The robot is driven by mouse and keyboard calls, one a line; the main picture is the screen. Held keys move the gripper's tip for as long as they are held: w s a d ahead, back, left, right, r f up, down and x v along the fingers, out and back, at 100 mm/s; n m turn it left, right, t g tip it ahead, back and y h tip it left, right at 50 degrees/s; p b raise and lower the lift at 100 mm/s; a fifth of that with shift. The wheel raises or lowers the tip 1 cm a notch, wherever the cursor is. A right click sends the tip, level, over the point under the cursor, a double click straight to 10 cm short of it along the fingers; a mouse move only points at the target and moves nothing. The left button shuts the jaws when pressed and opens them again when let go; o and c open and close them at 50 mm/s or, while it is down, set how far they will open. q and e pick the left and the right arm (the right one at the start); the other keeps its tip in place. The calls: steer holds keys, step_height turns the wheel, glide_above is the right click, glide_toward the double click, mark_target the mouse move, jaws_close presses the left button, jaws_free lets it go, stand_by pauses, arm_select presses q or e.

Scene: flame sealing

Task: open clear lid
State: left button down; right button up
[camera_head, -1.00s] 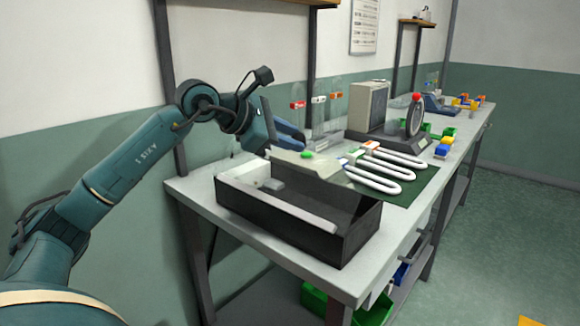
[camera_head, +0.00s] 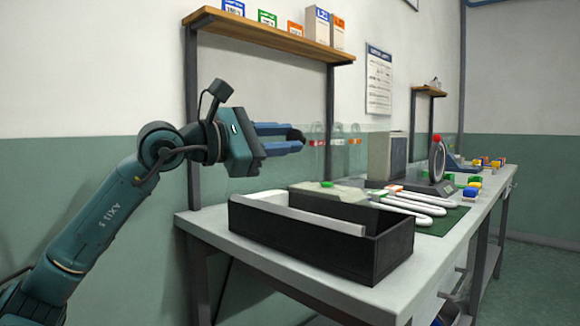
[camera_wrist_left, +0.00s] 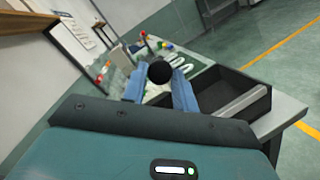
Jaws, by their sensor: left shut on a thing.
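The black open-topped box (camera_head: 375,262) stands at the near end of the bench, with a white bar along its inside. A clear lid (camera_head: 350,166) shows faintly as a see-through pane standing above the back of the box; its edges are hard to make out. My left gripper (camera_head: 292,139) is above the box's far side, its blue fingers shut on a round black knob (camera_head: 296,135). In the left wrist view the knob (camera_wrist_left: 160,71) sits between the fingertips, and the box (camera_wrist_left: 218,92) lies to the right. My right gripper is out of view.
Behind the box, a green mat (camera_head: 446,221) holds several white bent tubes (camera_head: 412,208). A grey unit (camera_head: 387,158) and a round instrument (camera_head: 437,163) stand farther along the bench. A wooden shelf (camera_head: 268,36) overhangs above the gripper.

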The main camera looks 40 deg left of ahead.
arm_select(q)
steer(key=s+b, duration=0.1)
steer(key=t+b, duration=0.1)
steer(key=b, duration=0.1)
steer(key=shift+s+a+f+h, duration=0.1)
steer(key=shift+s+f+h, duration=0.1)
steer(key=shift+s+h, duration=0.15)
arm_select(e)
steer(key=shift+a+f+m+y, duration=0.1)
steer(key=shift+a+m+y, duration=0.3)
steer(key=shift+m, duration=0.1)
arm_select(q)
steer(key=c, duration=1.1)
jaws_free()
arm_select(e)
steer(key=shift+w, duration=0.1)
